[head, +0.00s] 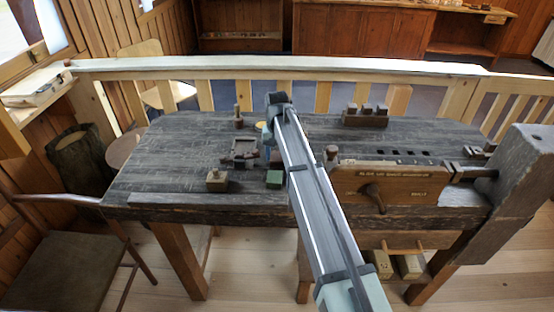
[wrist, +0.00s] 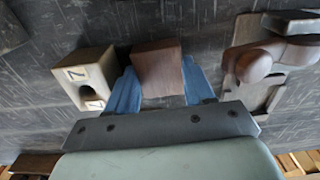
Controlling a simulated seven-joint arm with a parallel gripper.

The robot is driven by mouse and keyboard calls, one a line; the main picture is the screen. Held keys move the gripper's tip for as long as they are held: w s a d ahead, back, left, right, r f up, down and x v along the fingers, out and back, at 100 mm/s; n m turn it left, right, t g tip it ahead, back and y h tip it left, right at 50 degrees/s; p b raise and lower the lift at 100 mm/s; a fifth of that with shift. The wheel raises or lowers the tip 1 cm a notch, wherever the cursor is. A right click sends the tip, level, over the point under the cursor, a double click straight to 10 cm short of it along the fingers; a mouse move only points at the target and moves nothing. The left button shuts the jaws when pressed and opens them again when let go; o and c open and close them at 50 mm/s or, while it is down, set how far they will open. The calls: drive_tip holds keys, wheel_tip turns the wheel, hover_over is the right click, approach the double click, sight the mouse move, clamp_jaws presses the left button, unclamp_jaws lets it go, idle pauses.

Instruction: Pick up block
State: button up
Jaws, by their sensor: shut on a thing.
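In the wrist view, my gripper (wrist: 160,76) has its two blue fingers on either side of a reddish-brown block (wrist: 157,62) and is shut on it. The block's top face points toward the camera; its underside is hidden, so I cannot tell whether it touches the bench. In the head view my arm crosses the middle of the bench and largely hides the gripper (head: 267,135).
A pale wooden block marked 7 (wrist: 88,74) stands close left of my gripper; a rounded brown piece (wrist: 268,61) lies to the right.

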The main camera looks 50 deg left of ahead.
sight(275, 156)
drive_tip(key=shift+c, duration=0.2)
wheel_tip(275, 156, up, 10)
drive_tip(key=s+a+f+n, duration=0.1)
drive_tip(key=s+a+n, duration=0.2)
drive_tip(key=a+n, duration=1.1)
drive_tip(key=n, duration=0.3)
drive_tip(key=shift+s+a+f, duration=0.15)
drive_tip(key=shift+s, duration=0.25)
drive_tip(key=shift+f, duration=0.1)
drive_tip(key=shift+f, duration=3.15)
drive_tip(key=shift+f, duration=0.75)
idle(1.2)
